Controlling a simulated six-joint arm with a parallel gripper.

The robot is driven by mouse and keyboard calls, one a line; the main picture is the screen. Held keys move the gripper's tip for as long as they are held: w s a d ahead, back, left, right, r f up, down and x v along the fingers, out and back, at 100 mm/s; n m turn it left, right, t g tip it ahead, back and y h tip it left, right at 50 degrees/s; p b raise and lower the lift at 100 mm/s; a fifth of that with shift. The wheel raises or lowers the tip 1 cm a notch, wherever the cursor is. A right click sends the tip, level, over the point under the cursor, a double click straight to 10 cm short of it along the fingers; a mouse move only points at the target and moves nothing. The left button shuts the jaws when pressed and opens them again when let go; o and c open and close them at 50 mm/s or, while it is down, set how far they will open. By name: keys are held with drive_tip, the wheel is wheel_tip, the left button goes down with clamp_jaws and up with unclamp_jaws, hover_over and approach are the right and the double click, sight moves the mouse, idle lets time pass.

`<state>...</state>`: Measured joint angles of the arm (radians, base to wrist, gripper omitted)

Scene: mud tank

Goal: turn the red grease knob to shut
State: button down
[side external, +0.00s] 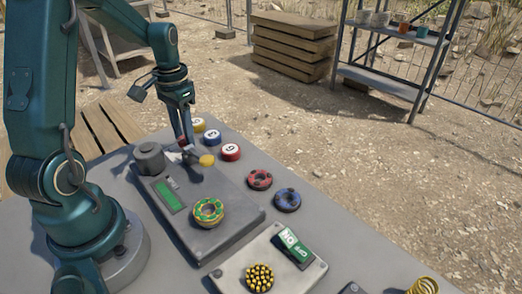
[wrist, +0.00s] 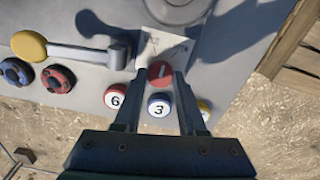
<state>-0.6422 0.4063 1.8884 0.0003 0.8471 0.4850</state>
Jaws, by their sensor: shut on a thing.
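The red grease knob (wrist: 160,72) sits between the fingertips of my gripper (wrist: 161,76) in the wrist view. It is small and round, with a pale line across its face that runs roughly up and down the picture, slightly tilted. A pale plate with small dark marks lies just beyond it. Only a bit of the red knob (side external: 182,141) shows there, the rest hidden by the fingers.
A lever with a yellow end (side external: 207,160) lies close beside my gripper. Numbered balls, including a red 6 (side external: 231,152) and a blue 3 (side external: 212,137), stand behind. Red (side external: 260,180) and blue (side external: 287,200) handwheels sit right. A grey cylinder (side external: 149,158) stands left.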

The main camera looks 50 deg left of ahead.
drive_tip(key=n, duration=0.5)
drive_tip(key=shift+n, duration=0.4)
idle(0.4)
drive_tip(key=c, duration=0.8)
unclamp_jaws()
drive_tip(key=shift+o, duration=0.2)
drive_tip(key=shift+r, duration=2.6)
